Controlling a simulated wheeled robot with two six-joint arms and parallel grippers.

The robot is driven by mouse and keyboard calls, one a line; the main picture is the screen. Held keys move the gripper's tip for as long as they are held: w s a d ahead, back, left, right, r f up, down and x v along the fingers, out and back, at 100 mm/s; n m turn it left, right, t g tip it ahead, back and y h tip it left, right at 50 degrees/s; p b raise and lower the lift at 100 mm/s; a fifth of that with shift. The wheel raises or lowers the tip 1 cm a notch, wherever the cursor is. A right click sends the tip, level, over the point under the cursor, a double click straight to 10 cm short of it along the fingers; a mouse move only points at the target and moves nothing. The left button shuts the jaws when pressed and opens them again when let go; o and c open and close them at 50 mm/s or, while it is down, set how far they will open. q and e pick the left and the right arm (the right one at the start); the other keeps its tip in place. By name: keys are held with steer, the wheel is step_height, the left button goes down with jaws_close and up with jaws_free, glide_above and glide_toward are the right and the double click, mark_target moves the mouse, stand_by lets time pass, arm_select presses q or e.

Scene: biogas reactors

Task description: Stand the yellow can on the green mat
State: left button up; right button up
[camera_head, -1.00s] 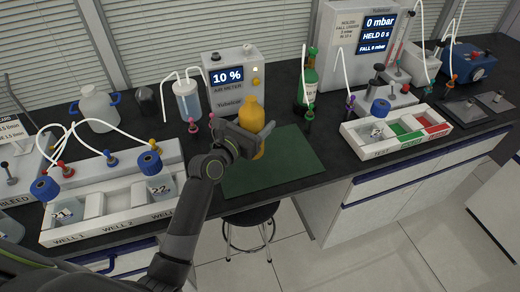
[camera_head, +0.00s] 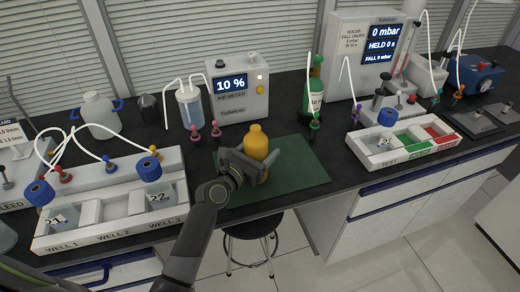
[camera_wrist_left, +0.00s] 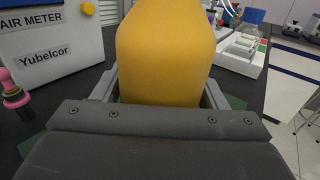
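The yellow can (camera_head: 257,142) stands upright in my left gripper (camera_head: 250,164), over the left part of the green mat (camera_head: 300,166). The gripper is shut on the can's body, with a finger on each side. In the left wrist view the can (camera_wrist_left: 166,50) fills the middle between the fingers (camera_wrist_left: 160,95). Its lower end is partly hidden by the gripper in the head view. I cannot tell for sure whether its base touches the mat. My right gripper is not in view.
The air meter (camera_head: 238,105) stands behind the can, with pink-topped fittings (camera_head: 216,131) to its left. The well tray (camera_head: 110,232) is at left, a sectioned tray (camera_head: 400,150) at right. The mat's right part is clear.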

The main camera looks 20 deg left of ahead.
arm_select(q)
steer(key=shift+o, duration=1.3)
steer(key=v, duration=1.2)
steer(key=shift+r, duration=0.2)
